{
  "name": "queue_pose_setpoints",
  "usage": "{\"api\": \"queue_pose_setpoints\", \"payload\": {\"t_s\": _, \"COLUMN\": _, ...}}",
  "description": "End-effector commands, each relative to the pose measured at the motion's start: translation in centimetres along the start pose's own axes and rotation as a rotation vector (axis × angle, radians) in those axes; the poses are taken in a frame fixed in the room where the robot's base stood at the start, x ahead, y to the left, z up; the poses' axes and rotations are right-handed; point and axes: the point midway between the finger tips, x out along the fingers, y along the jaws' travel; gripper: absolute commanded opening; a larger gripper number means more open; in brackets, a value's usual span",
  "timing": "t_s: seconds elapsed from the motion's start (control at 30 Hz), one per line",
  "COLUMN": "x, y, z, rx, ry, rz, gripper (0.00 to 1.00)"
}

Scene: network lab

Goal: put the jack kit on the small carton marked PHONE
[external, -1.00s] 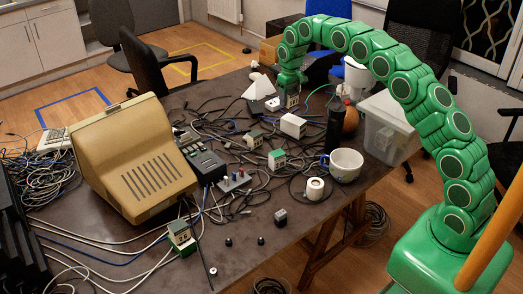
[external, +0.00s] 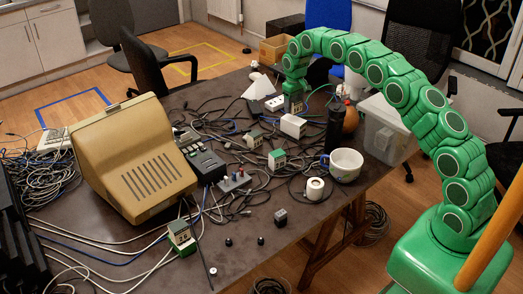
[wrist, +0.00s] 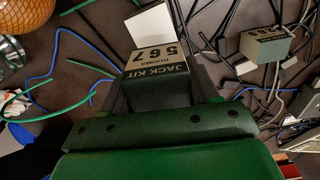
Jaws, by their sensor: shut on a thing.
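The jack kit (wrist: 158,68) is a small dark box with a cream label reading JACK KIT ROOMS 567, in the wrist view. My gripper (wrist: 160,92) is shut on it, with a jaw on either side. In the external view my gripper (external: 295,92) is at the far right part of the table, with the kit below it. I cannot tell whether the kit touches the table. No marking PHONE can be read in either view. A white box (external: 293,126) lies just in front of the gripper, its marking unreadable.
A beige monitor (external: 135,160) fills the table's left. Cables tangle around several small labelled boxes, one (wrist: 266,48) right of the kit. A dark bottle (external: 334,130), a white mug (external: 345,164) and a clear bin (external: 388,130) stand to the right.

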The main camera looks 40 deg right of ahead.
Motion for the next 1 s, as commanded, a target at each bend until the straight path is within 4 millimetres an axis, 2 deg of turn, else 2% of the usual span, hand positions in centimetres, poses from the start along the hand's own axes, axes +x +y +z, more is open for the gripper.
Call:
{"api": "queue_pose_setpoints", "payload": {"t_s": 0.3, "x": 3.2, "y": 0.0, "z": 0.0, "rx": 0.0, "ry": 0.0, "rz": 0.0, "gripper": 0.26}}
{"api": "queue_pose_setpoints", "payload": {"t_s": 0.7, "x": 3.6, "y": 0.0, "z": 0.0, "rx": 0.0, "ry": 0.001, "rz": 0.0, "gripper": 0.26}}
{"api": "queue_pose_setpoints", "payload": {"t_s": 0.73, "x": 3.7, "y": 0.0, "z": 0.0, "rx": 0.0, "ry": 0.001, "rz": 0.0, "gripper": 0.61}}
{"api": "queue_pose_setpoints", "payload": {"t_s": 0.9, "x": 3.7, "y": 0.0, "z": 0.0, "rx": 0.0, "ry": 0.001, "rz": 0.0, "gripper": 0.85}}
{"api": "queue_pose_setpoints", "payload": {"t_s": 1.0, "x": 3.7, "y": 0.0, "z": 0.0, "rx": 0.0, "ry": 0.001, "rz": 0.0, "gripper": 0.85}}
